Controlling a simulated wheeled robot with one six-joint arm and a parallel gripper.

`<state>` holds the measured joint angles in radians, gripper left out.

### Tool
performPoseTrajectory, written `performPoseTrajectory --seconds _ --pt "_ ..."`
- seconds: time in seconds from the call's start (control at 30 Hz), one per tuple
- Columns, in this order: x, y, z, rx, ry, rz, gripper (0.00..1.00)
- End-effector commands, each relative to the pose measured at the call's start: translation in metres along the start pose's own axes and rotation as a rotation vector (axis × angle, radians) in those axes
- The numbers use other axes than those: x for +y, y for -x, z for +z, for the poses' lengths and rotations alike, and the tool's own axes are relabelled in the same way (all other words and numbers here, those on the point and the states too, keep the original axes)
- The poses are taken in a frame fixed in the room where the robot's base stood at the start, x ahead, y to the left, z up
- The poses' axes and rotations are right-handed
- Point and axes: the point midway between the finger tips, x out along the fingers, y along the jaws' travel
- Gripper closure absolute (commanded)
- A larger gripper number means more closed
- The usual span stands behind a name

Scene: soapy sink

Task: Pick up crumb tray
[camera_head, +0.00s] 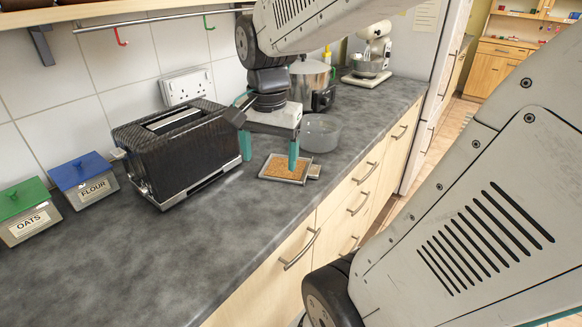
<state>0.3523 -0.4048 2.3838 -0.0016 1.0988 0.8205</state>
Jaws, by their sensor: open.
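The crumb tray (272,180) is a small, shallow, light-rimmed tray with brown crumbs in it. It lies on the grey worktop, to the right of the black toaster (176,150). A small tab sticks out at its right end. My gripper (269,157) points down over the tray with its two teal fingers apart and nothing held between them. The right finger stands in front of the tray's far right part and hides a bit of it. The left finger is beyond the tray's far left side, near the toaster. I cannot tell whether the fingers touch the tray.
A steel pot (311,78) and a stand mixer (370,55) are farther back. The flour tin (83,180) and oats tin (28,211) are at the left. The front of the worktop (170,260) is clear.

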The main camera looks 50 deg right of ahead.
Motion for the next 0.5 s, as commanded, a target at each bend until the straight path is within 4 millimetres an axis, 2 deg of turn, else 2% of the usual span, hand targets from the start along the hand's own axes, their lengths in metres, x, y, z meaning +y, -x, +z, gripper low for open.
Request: performPoseTrajectory --seconds 0.03,0.2,0.33,0.5 --pt "0.001 -0.01 -0.031 -0.009 -0.211 0.017 0.24" --pt "0.018 -0.041 -0.12 -0.011 -0.876 0.047 0.24" --pt "0.039 -0.063 -0.166 -0.007 -1.233 0.061 0.24" --pt "0.055 -0.08 -0.194 -0.003 -1.463 0.07 0.24"
